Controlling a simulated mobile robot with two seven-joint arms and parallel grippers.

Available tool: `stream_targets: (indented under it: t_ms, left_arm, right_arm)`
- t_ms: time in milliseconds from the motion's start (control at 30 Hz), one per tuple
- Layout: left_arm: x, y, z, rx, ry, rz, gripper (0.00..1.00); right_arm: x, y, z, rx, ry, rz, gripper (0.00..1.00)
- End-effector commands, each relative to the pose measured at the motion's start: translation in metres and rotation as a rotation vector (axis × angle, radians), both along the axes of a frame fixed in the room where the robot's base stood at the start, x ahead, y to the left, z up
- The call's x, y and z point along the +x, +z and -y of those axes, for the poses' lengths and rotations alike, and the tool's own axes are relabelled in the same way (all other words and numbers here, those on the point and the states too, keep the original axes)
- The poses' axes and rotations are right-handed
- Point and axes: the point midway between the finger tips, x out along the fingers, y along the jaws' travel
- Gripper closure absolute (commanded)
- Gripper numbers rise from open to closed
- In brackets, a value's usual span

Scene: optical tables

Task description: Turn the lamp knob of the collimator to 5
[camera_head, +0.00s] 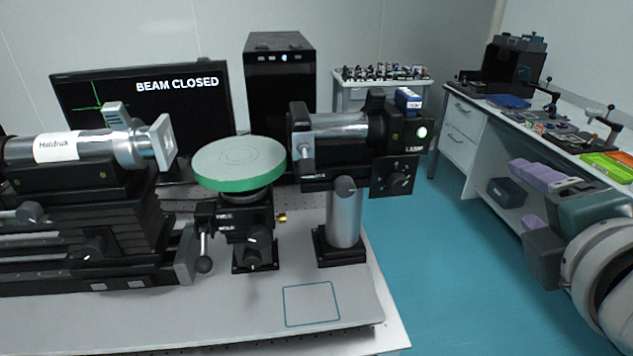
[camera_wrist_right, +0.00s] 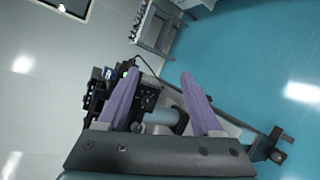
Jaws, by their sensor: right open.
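The collimator-like unit (camera_head: 340,128) is a horizontal silver and black tube on a post. Its right end has a lit white-green spot and lettering that seems to read LASER. A small black panel (camera_head: 393,178) with a round knob and pale marks hangs below that end; the knob's setting is too small to read. My right gripper (camera_head: 520,195) has purple fingers, open and empty, to the right of the panel and well apart from it. In the right wrist view the unit (camera_wrist_right: 97,98) shows beyond the open fingers (camera_wrist_right: 158,78), partly hidden by one. My left gripper is not in view.
A green-rimmed round platform (camera_head: 240,165) stands left of the post, and another tube labelled Haidruk (camera_head: 72,147) lies farther left. A monitor reads BEAM CLOSED (camera_head: 170,115). A side bench (camera_head: 480,122) stands at right. Blue floor (camera_head: 430,260) lies open between the tables.

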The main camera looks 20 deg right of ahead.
Motion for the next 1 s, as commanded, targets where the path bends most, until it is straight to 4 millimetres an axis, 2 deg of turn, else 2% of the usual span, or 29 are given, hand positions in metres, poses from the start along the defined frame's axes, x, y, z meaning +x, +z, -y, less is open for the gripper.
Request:
stream_targets:
  t_ms: [33,200,300,400,567,800,1000]
  left_arm:
    - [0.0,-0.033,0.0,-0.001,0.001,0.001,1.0]
    - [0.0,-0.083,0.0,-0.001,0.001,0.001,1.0]
    - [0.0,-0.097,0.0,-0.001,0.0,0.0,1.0]
    - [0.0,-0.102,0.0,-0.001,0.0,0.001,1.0]
    - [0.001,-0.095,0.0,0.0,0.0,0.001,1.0]
    - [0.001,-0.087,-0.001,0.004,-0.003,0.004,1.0]
    - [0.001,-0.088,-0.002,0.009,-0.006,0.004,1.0]
  right_arm:
    - [0.009,-0.024,-0.001,-0.18,0.073,-0.031,0.33]
    - [0.037,-0.054,-0.029,-0.851,0.346,-0.195,0.33]
    - [0.046,-0.071,-0.047,-1.125,0.459,-0.276,0.33]
    - [0.051,-0.079,-0.057,-1.272,0.52,-0.322,0.33]
    - [0.062,-0.077,-0.058,-1.323,0.54,-0.337,0.33]
    - [0.103,-0.076,-0.048,-1.317,0.536,-0.334,0.33]
    - [0.133,-0.078,-0.041,-1.316,0.537,-0.334,0.33]
